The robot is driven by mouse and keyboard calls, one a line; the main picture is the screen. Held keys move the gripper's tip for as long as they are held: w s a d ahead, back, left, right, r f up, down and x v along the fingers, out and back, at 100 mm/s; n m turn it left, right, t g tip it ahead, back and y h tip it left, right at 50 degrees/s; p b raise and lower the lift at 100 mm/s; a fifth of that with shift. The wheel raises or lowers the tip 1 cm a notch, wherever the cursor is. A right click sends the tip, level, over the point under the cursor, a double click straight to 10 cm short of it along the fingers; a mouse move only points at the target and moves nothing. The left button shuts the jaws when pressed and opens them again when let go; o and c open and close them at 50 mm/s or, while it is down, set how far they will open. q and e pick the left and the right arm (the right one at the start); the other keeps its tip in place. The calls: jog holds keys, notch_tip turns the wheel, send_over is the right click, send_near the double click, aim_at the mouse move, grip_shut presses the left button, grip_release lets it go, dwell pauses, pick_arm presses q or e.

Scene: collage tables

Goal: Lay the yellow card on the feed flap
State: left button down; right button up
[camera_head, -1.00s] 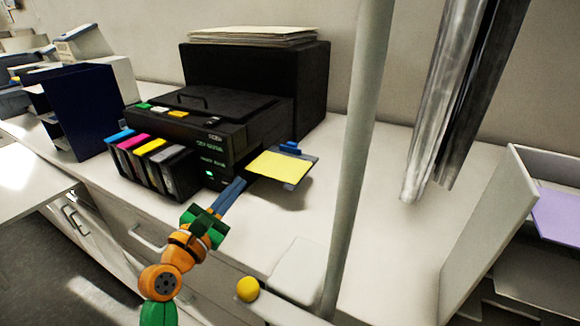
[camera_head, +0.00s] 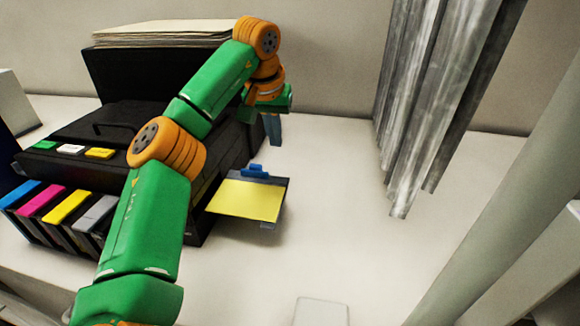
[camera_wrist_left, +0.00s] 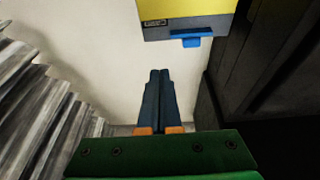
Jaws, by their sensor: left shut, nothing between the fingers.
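The yellow card (camera_head: 246,199) lies flat on the feed flap (camera_head: 272,180), which sticks out from the printer's right side. The flap's dark far edge and a blue tab show beyond the card. In the left wrist view the yellow card (camera_wrist_left: 190,7) and the flap's grey edge (camera_wrist_left: 180,30) show at the top. My left gripper (camera_head: 273,140) is beyond the flap, beside the printer, pointing down and apart from the card. Its fingers (camera_wrist_left: 158,72) are shut together with nothing between them. My right gripper is not in view.
The black printer (camera_head: 125,122) stands at left, partly hidden by my left arm, with colored cartridges (camera_head: 70,206) at its front. Grey hanging strips (camera_head: 425,120) are at right, and a pale pole (camera_head: 500,215) crosses the lower right. The white counter (camera_head: 345,205) right of the flap is clear.

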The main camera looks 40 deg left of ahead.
aim_at(280, 183)
pick_arm(q)
jog(key=f, duration=0.2)
jog(key=d+f, duration=0.1)
jog(key=shift+w+f, duration=0.3)
jog(key=shift+w, duration=0.1)
jog(key=x, duration=0.5)
jog(key=shift+s+a+f, duration=0.2)
jog(key=shift+a+f, duration=0.1)
jog(key=shift+f, duration=0.15)
jog(key=shift+s+d+r+p, duration=0.1)
jog(key=shift+s+d+p, duration=0.1)
jog(key=shift+s+d, duration=0.45)
jog(key=shift+s+d+r+p, duration=0.15)
jog(key=shift+s+d, duration=0.25)
jog(key=shift+s, duration=0.5)
jog(key=shift+w+f, duration=0.1)
jog(key=shift+a, duration=0.1)
jog(key=shift+f, duration=0.1)
